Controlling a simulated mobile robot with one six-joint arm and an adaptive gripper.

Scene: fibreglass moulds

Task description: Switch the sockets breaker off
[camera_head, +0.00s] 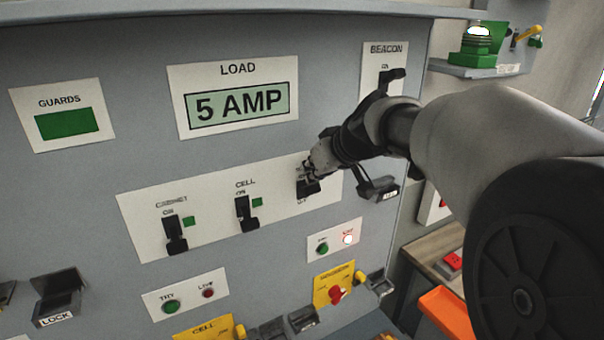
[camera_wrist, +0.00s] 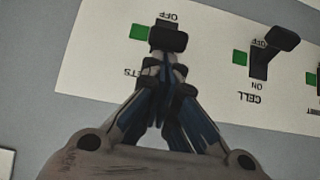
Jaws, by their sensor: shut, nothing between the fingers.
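The sockets breaker (camera_head: 309,188) is the rightmost of three black levers on a white panel strip. My gripper (camera_head: 312,170) is over its upper part and hides most of its label. In the wrist view, turned upside down, the breaker's black knob (camera_wrist: 168,38) shows near the OFF marking, with a green square beside it. My gripper (camera_wrist: 168,68) has its fingers together, empty, right at the knob on its ON side. I cannot tell whether they touch. The viewing angle leaves the lever's exact position unclear.
The cell breaker (camera_head: 248,212) and the cabinet breaker (camera_head: 174,234) sit to the left, each with a green square. A load display (camera_head: 240,106) reads 5 AMP above. The beacon switch (camera_head: 392,80) is close to my wrist. Small lamps (camera_head: 347,239) and a red knob (camera_head: 336,293) lie below.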

